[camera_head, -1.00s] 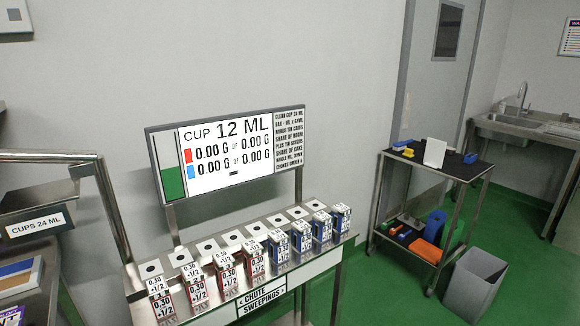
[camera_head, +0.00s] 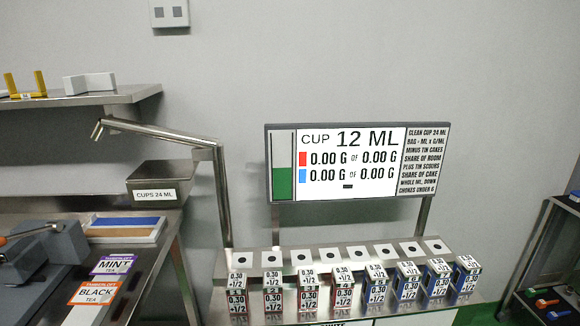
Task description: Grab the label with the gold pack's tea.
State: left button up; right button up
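Two printed tea labels lie on the steel bench at the lower left: a purple-edged "MINT TEA" label (camera_head: 113,265) and, nearer, an orange-edged "BLACK TEA" label (camera_head: 95,293). No gold pack can be made out, so I cannot tell which tea goes with it. Neither of my grippers is in view.
A grey device with an orange handle (camera_head: 40,258) and a blue-and-white tray (camera_head: 125,229) stand by the labels. Red and blue boxes (camera_head: 307,290) line a bench below a display (camera_head: 345,165). A shelf (camera_head: 75,98) is above left.

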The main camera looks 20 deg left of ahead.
aim_at(89, 292)
jog(key=i+l+u, duration=0.1)
jog(key=u, duration=0.25)
jog(key=i+l+u, duration=0.1)
jog(key=l+u, duration=0.25)
jog(key=i+l+u, duration=0.1)
jog(key=u, duration=0.25)
